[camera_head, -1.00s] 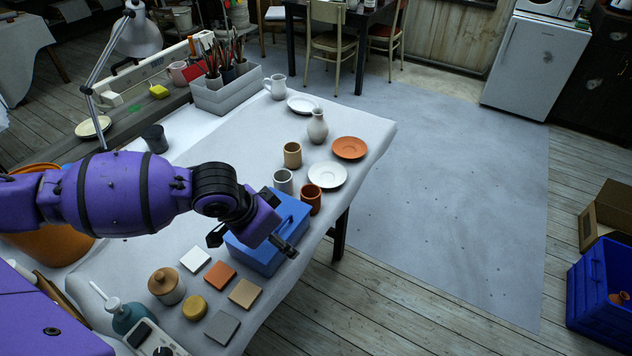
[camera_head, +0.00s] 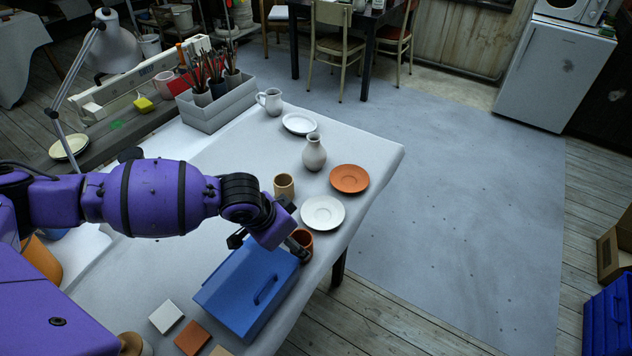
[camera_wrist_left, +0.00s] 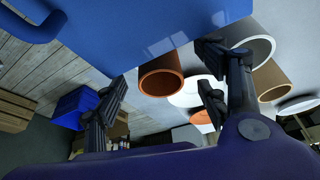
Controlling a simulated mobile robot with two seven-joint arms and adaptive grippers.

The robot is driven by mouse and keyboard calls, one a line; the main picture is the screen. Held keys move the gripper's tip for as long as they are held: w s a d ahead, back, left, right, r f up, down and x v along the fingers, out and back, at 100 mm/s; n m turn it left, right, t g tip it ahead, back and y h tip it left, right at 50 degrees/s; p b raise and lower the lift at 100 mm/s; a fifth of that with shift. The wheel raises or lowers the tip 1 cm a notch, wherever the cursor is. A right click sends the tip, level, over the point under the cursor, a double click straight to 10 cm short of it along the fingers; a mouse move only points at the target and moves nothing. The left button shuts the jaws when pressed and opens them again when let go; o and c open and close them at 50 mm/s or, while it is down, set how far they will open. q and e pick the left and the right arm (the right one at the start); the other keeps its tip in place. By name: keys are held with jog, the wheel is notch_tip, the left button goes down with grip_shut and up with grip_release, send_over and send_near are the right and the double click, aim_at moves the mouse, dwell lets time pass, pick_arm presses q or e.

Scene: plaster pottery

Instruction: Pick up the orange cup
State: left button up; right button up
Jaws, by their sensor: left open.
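The orange cup (camera_head: 306,240) stands upright on the table beside the blue box, partly hidden by my left gripper in the head view. In the left wrist view the orange cup (camera_wrist_left: 161,76) shows its open mouth, between and beyond the two fingers. My left gripper (camera_head: 268,245) is open and empty, above the blue box's far end and close to the cup. In the left wrist view its fingers (camera_wrist_left: 160,90) are spread wide. I cannot tell if a finger touches the cup. My right gripper is not in view.
The blue box (camera_head: 233,293) lies right under the gripper. A white saucer (camera_head: 323,214), tan cup (camera_head: 284,183), orange saucer (camera_head: 349,179) and vase (camera_head: 314,153) stand close behind. A grey cup (camera_wrist_left: 254,42) shows in the wrist view. The table's right edge is near.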

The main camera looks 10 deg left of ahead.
pick_arm(q)
jog(key=shift+w+d+f, duration=0.25)
jog(key=shift+f, duration=0.25)
jog(key=x, duration=0.4)
jog(key=shift+w+d+f, duration=0.15)
jog(key=shift+d, duration=0.15)
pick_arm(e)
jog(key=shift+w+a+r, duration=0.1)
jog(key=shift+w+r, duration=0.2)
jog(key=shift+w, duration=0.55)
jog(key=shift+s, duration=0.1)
pick_arm(q)
jog(key=c, duration=1.3)
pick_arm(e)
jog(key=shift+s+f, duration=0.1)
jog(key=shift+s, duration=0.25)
